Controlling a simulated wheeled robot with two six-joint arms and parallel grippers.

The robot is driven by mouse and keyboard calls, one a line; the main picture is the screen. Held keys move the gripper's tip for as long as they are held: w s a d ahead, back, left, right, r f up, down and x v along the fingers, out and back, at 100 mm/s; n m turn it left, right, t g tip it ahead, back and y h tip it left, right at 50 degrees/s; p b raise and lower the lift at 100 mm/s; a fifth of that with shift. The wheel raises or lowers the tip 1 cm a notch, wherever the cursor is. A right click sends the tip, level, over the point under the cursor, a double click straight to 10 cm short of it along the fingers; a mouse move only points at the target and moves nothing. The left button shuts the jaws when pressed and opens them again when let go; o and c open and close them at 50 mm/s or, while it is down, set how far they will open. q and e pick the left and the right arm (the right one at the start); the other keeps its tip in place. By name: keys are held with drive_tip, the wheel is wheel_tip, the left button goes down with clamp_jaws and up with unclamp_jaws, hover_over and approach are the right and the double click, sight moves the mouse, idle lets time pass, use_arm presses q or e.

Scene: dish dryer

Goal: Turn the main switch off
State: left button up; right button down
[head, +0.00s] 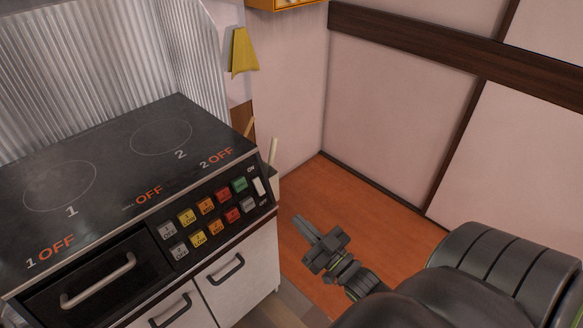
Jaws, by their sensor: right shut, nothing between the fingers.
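The main switch (259,186) is a small white rocker at the right end of the stove's sloped control panel (170,230). An "ON" label stands above it, and a small label below it is hard to read. I cannot tell clearly which side of the rocker is pressed in. My right gripper (302,222) is shut and empty. It shows to the right of and below the switch, apart from the panel, in front of the wooden floor. My left gripper is not in view.
Several coloured buttons (206,205) sit left of the switch. The black cooktop (110,160) shows orange "OFF" readouts. A drawer handle (98,281) and cabinet handles stick out at the front. A yellow cloth (242,52) hangs behind. The floor (360,222) on the right is clear.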

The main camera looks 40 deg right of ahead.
approach(259, 189)
wheel_tip(259, 189, up, 4)
drive_tip(key=w, duration=0.3)
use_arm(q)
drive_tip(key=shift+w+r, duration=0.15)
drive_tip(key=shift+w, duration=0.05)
use_arm(e)
drive_tip(key=shift+w+a+f, duration=0.2)
drive_tip(key=shift+w+f, duration=0.9)
drive_tip(key=shift+w, duration=0.35)
drive_tip(key=shift+w+f+t+b, duration=0.15)
drive_tip(key=shift+f+t+b, duration=0.2)
drive_tip(key=shift+b, duration=0.7)
drive_tip(key=shift+r, duration=0.1)
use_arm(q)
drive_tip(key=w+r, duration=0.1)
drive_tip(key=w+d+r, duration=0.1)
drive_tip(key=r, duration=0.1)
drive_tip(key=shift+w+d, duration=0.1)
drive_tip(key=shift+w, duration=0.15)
